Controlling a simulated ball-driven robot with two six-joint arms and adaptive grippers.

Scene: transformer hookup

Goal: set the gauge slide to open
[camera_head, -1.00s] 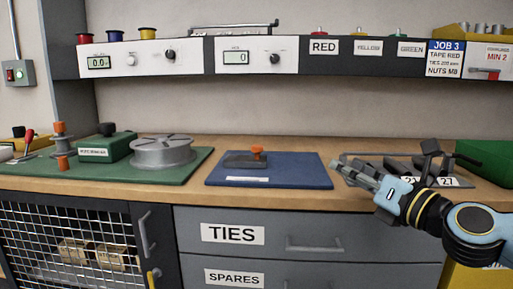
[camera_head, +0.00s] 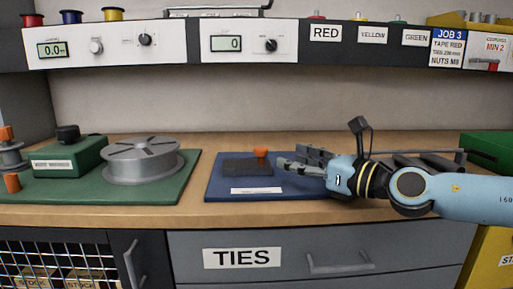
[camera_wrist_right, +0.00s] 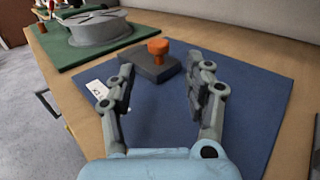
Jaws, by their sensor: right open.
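The gauge slide is a dark grey block (camera_head: 240,167) with an orange knob (camera_head: 261,152) on a blue mat (camera_head: 222,189). A white label strip (camera_head: 257,190) lies in front of the block; its text is too small to read. The right wrist view shows the block (camera_wrist_right: 146,68) and the orange knob (camera_wrist_right: 158,47) ahead of the fingers, the knob near the block's right end. My right gripper (camera_head: 283,163) is just right of the knob. In the right wrist view my right gripper (camera_wrist_right: 160,90) is open and empty, its fingers apart. My left gripper does not show.
A green mat (camera_head: 75,190) with a grey round turntable (camera_head: 141,160) and a green box (camera_head: 68,157) lies to the left. Dark parts (camera_head: 425,162) lie behind my right arm. A shelf with meters (camera_head: 241,44) hangs above. The bench between the mats is bare.

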